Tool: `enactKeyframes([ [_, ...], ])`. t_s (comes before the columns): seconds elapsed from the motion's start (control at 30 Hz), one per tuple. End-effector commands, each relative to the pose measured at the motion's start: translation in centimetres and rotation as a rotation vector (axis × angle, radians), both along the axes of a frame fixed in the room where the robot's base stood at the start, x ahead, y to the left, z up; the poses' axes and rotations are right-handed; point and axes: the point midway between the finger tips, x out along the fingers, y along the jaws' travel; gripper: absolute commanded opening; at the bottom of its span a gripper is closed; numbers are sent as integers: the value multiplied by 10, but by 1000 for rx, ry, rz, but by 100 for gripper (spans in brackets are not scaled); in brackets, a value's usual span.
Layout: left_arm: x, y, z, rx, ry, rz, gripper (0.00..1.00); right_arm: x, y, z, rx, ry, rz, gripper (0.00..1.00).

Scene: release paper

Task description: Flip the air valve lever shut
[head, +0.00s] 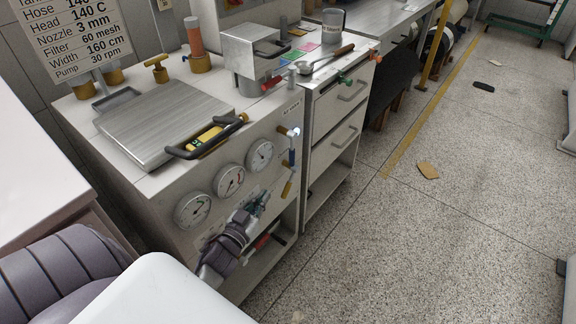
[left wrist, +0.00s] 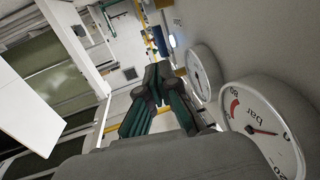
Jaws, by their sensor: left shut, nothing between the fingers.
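The grey cabinet (head: 275,140) has a blue-handled lever (head: 292,157) hanging below a pale fitting on the right part of its front, and a yellow lever (head: 287,186) below that. My right gripper is out of view.
Gauges (head: 230,180) line the cabinet front, and show beside the fingers in the left wrist view (left wrist: 262,125). A black-handled plate (head: 165,120) lies on top. An open shelf (head: 262,262) is below my gripper. A drawer unit (head: 335,115) adjoins. The floor at right is mostly clear.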

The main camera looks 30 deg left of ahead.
Motion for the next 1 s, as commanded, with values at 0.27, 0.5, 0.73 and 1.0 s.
enactKeyframes([
  [0.27, 42, 5, 1, 0, -3, 1, 0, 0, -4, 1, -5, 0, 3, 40],
  [0.5, 93, 11, 1, 0, -2, 0, 0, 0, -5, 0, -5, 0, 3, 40],
  [0.73, 127, 15, 0, -1, -1, 1, 0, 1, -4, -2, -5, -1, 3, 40],
  [1.0, 138, 16, 0, 0, 1, 1, 0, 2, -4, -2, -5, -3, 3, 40],
])
